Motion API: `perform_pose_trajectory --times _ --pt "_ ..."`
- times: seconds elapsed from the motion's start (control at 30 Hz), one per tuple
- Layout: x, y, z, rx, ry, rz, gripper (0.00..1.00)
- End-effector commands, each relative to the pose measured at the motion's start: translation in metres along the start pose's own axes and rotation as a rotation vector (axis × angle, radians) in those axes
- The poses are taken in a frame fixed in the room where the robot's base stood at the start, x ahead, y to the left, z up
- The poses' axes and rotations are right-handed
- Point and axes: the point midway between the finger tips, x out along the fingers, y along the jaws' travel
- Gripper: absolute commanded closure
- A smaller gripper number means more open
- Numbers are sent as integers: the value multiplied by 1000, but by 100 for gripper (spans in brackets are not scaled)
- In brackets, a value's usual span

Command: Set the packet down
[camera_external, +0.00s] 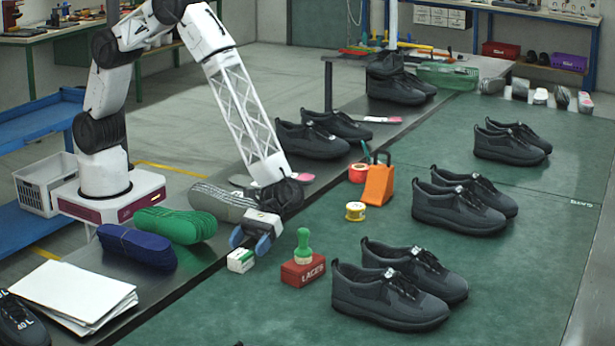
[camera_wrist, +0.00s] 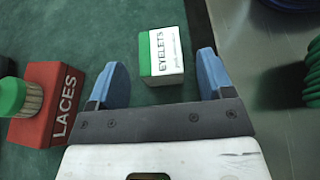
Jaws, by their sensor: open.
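The packet is a small green and white box (camera_external: 241,260) marked EYELETS. It rests upright on the green mat, near the mat's left edge. In the wrist view the packet (camera_wrist: 162,56) lies ahead, between the lines of my two blue fingers, with clear gaps on both sides. My gripper (camera_external: 256,240) is open just behind and above the packet in the external view. In the wrist view my gripper (camera_wrist: 160,82) has its fingers wide apart and touches nothing that I can see.
A red LACES box (camera_external: 303,270) with a green-handled brush stands close right of the packet. Green (camera_external: 175,225) and blue (camera_external: 137,246) lace bundles lie on the grey strip to the left. Pairs of dark shoes (camera_external: 398,287) stand on the mat further right.

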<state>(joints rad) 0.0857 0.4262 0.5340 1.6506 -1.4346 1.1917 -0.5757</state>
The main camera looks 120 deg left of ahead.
Motion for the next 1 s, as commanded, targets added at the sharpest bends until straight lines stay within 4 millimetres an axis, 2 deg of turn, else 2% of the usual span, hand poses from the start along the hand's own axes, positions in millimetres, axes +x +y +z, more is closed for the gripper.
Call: perform_pose_trajectory --times 0.2,0.4,0.6,1.0 --pt "-37 0 0 1 0 2 26" --pt "-60 0 0 1 0 1 26" --pt "-68 0 0 1 -1 0 26" --pt "-69 0 0 1 0 0 26"
